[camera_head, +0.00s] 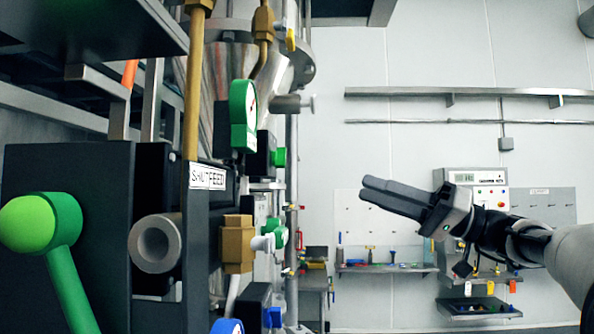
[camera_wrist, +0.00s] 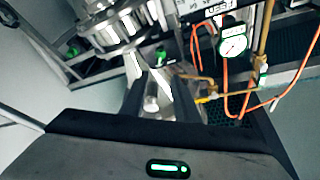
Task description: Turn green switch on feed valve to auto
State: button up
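In the head view, a black panel unit at the left bears a white label (camera_head: 207,176) that seems to include the word FEED. A large green lever with a ball end (camera_head: 35,222) stands at its near side. Smaller green knobs sit farther back, one (camera_head: 280,157) beside the gauge and one (camera_head: 276,233) lower down. I cannot tell which is the feed valve's switch. My gripper (camera_head: 364,190) is in free air to the right of the unit, pointing left, touching nothing. Its two fingers overlap in this view, so the gap is unclear. The wrist view shows a green knob (camera_wrist: 161,55) farther off.
A green-rimmed gauge (camera_head: 243,115), brass pipes (camera_head: 194,80) and a brass fitting (camera_head: 238,244) crowd the left. Orange hoses (camera_wrist: 228,100) hang near the gauge in the wrist view. A wall shelf (camera_head: 470,92) and a control box (camera_head: 475,190) are behind my arm.

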aim_at(280, 158)
jog(key=p+x, duration=0.4)
jog(key=x, duration=1.3)
jog(key=shift+a, duration=0.1)
jog(key=shift+r, duration=0.1)
grip_shut()
